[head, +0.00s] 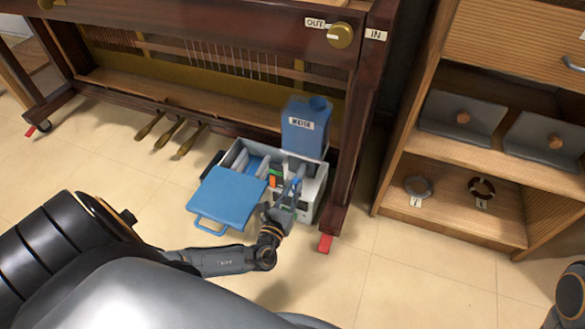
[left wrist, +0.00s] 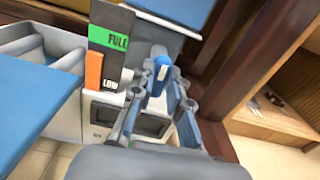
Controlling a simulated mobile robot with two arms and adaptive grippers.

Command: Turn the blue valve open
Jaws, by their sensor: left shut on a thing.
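The blue valve (left wrist: 158,79) is a small blue handle on the front of a white and grey unit (left wrist: 66,110). In the left wrist view it sits between the fingertips of my left gripper (left wrist: 165,90). The gripper is shut on it. In the head view my left gripper (head: 287,193) reaches the front right of the unit, and the fingers partly hide the valve. A dark panel with a green FULL mark (left wrist: 115,41) and an orange LOW mark (left wrist: 94,72) stands left of the valve. My right gripper is not in view.
A blue water bottle (head: 305,135) stands on the unit. A blue lid with a handle (head: 228,197) lies open at its left. A wooden shelf (head: 450,215) stands farther right, with clear floor between.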

